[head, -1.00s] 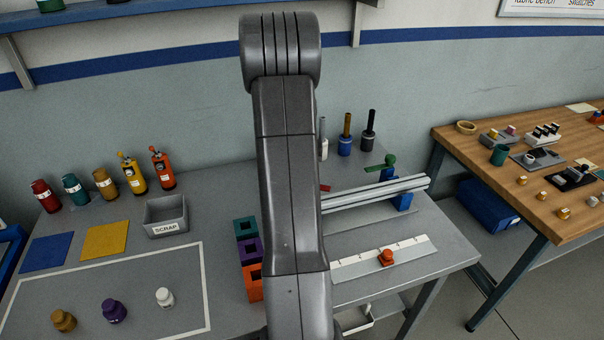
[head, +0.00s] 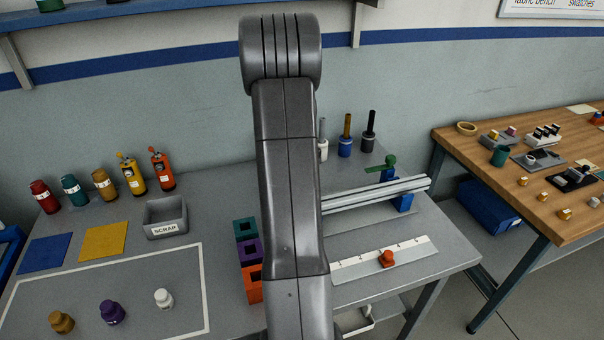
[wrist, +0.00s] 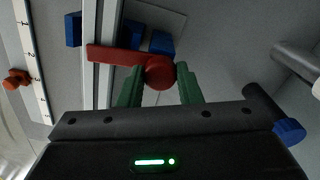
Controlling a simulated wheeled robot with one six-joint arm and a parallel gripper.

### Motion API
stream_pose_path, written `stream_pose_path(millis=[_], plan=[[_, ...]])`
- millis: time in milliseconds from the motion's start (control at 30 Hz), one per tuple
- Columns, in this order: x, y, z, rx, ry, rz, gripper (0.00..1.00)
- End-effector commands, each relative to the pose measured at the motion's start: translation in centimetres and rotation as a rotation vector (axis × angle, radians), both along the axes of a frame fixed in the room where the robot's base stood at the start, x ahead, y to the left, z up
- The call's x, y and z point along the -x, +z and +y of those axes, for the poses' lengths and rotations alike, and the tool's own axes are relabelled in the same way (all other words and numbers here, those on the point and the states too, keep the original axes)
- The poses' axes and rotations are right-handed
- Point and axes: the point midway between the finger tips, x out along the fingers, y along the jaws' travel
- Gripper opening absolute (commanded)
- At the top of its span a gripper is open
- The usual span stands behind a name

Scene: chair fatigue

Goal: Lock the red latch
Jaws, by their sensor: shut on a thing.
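The red latch (wrist: 110,55) is in the wrist view, with a round knob and a flat lever. My gripper (wrist: 160,86) is shut on the knob, one green finger on each side. The lever points left in that view and reaches across the pale rail (wrist: 91,85). In the head view my arm hides the gripper and the red latch. The rail (head: 375,194) shows there right of my arm, with a green latch (head: 388,162) at its far side.
A white ruler strip (head: 350,270) with an orange knob (head: 387,258) lies in front of the rail. Coloured square holders (head: 248,254) and a scrap bin (head: 166,212) are left of my arm.

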Motion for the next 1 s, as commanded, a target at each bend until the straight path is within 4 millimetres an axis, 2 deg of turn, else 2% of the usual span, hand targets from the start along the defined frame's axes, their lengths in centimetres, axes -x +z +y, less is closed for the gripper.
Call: stream_pose_path(millis=[300,800,833,933,1000], plan=[[-0.08,0.11,0.00,0.000,-0.105,-0.003,0.00],[-0.09,0.12,0.00,0.000,-0.125,-0.004,0.00],[-0.09,0.12,0.00,0.000,-0.125,-0.004,0.33],[-0.08,0.11,0.00,0.000,-0.124,-0.003,0.53],[-0.07,0.09,-0.01,0.000,-0.124,-0.002,0.53]])
